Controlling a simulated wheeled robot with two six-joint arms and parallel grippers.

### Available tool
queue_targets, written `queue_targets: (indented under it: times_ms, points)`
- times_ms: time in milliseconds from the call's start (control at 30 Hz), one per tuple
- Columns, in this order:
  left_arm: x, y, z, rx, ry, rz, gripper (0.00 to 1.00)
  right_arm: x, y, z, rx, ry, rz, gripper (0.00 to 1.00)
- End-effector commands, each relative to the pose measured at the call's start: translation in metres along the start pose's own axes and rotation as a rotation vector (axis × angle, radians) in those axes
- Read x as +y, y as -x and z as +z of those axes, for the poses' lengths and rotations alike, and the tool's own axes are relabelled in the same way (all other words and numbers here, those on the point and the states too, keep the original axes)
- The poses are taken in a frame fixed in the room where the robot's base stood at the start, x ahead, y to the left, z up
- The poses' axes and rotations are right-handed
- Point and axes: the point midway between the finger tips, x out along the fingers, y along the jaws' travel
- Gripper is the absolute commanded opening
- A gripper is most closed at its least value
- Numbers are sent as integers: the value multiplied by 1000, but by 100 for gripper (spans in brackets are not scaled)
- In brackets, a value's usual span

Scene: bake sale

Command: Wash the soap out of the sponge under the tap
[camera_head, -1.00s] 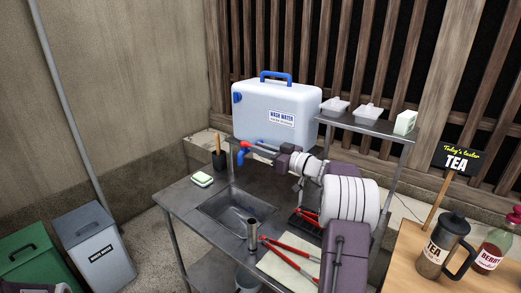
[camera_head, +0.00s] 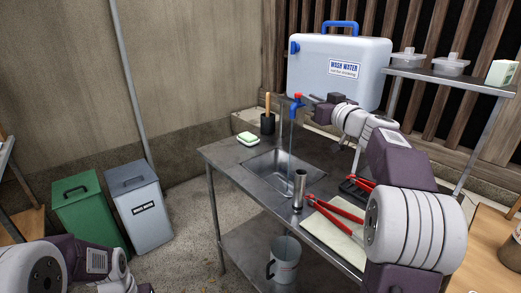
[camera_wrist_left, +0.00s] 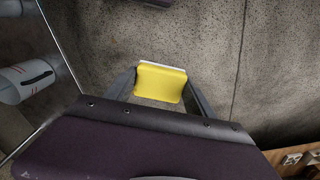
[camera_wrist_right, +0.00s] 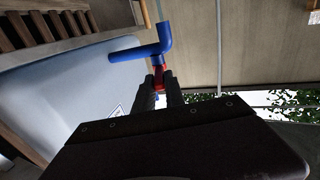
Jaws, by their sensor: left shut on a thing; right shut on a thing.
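The blue tap (camera_head: 295,110) juts from the white wash water container (camera_head: 340,75). My right gripper (camera_head: 306,99) is shut on the tap's red handle (camera_head: 298,97); the right wrist view also shows the red handle (camera_wrist_right: 160,77) between the fingers, beside the blue tap (camera_wrist_right: 142,52). A thin stream of water (camera_head: 291,135) falls from the spout into the metal sink (camera_head: 270,165). In the left wrist view, my left gripper (camera_wrist_left: 160,88) is shut on a yellow sponge (camera_wrist_left: 160,82) with a pale edge, held above the concrete floor. Any soap on it cannot be made out.
A green-and-white block (camera_head: 248,138) and a black pot (camera_head: 267,122) stand left of the sink. A metal cylinder (camera_head: 299,188) and red-handled tongs (camera_head: 335,208) are at its front right. A bucket (camera_head: 284,262) stands below; bins (camera_head: 140,205) are left.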

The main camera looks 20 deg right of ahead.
Motion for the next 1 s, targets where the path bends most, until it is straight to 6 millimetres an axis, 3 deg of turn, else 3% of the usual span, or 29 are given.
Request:
queue_targets:
  times_ms: [100,133,200,567,667,1000]
  points:
    - [0,0,0,0,0,0,25,0,0,0,-1,0,1,0]
    - [0,0,0,0,0,0,25,0,0,0,-1,0,1,20]
    - [0,0,0,0,0,0,25,0,0,0,-1,1,1,36]
    - [0,-2,0,0,0,0,25,1,4,1,0,1,1,36]
    - [0,-7,0,0,0,0,25,1,18,2,0,3,3,36]
    - [0,-23,0,0,0,0,25,1,94,2,0,2,5,36]
